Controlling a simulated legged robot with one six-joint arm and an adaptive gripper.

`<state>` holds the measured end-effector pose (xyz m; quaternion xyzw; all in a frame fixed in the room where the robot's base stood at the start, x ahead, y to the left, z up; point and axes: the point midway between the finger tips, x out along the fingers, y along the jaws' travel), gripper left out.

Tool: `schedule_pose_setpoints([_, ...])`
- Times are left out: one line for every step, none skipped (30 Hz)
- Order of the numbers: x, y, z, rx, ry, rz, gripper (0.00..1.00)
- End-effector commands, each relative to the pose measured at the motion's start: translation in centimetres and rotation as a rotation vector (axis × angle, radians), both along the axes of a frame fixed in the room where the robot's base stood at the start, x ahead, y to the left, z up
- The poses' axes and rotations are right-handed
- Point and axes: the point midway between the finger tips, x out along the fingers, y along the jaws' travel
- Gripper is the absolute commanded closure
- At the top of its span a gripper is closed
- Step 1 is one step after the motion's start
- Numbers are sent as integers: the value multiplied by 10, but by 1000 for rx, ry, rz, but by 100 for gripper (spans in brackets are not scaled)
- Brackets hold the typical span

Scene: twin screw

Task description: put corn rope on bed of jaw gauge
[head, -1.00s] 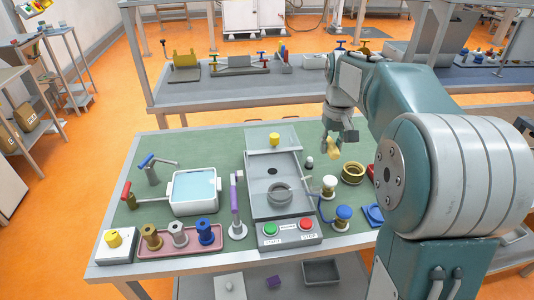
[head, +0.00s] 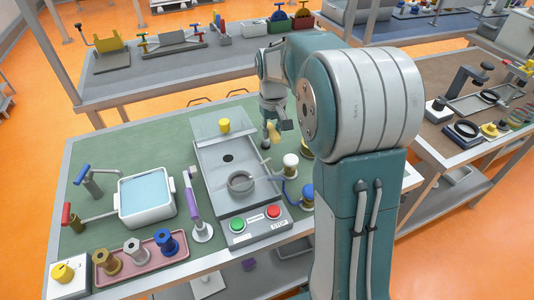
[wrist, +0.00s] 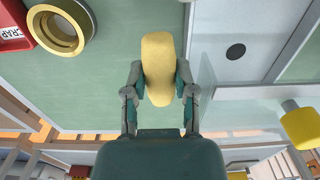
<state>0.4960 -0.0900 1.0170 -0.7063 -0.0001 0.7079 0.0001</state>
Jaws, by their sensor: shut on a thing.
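My gripper (wrist: 158,88) is shut on a yellow, rounded oblong piece, the corn rope (wrist: 158,60), gripped between both fingers in the wrist view. In the head view the corn rope (head: 274,134) hangs under my gripper (head: 272,124), above the green bench, right of the grey machine. I cannot surely tell which fixture is the jaw gauge. A framed device with a black upright part (head: 491,98) lies on the brown right bench.
The grey machine (head: 212,153) with START and STOP buttons and a clear upright panel stands beside my gripper. A blue-water basin (head: 145,213) and a pink tray (head: 140,262) are at left. A brass ring (wrist: 60,30) and red SCRAP bin (wrist: 14,28) show in the wrist view.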

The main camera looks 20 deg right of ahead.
Motion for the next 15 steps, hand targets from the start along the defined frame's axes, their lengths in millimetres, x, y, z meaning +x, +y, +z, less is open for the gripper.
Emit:
schedule_pose_setpoints([-1, 0, -13, 1, 5, 0, 83])
schedule_pose_setpoints([-1, 0, -19, 1, 5, 0, 83])
schedule_pose_setpoints([-1, 0, -28, 1, 4, 0, 83])
schedule_pose_setpoints([-1, 0, -34, 1, 5, 0, 83])
schedule_pose_setpoints([-1, 0, -39, 1, 3, 0, 83])
schedule_pose_setpoints([-1, 0, -44, 1, 2, 0, 83])
schedule_pose_setpoints([-1, 0, -48, 0, 2, 0, 83])
schedule_pose_setpoints([0, 0, -51, 0, 1, 0, 83])
schedule_pose_setpoints([-1, 0, -54, 0, 1, 0, 83])
schedule_pose_setpoints([-1, 0, -55, 0, 1, 0, 83])
schedule_pose_setpoints([-1, 0, -57, 0, 1, 0, 83])
schedule_pose_setpoints([-1, 0, -61, 0, 1, 0, 83])
schedule_pose_setpoints([-1, 0, -64, 0, 1, 0, 83])
schedule_pose_setpoints([-1, 0, -68, 0, 2, 0, 83])
schedule_pose_setpoints([-1, 0, -74, 1, 3, 0, 83])
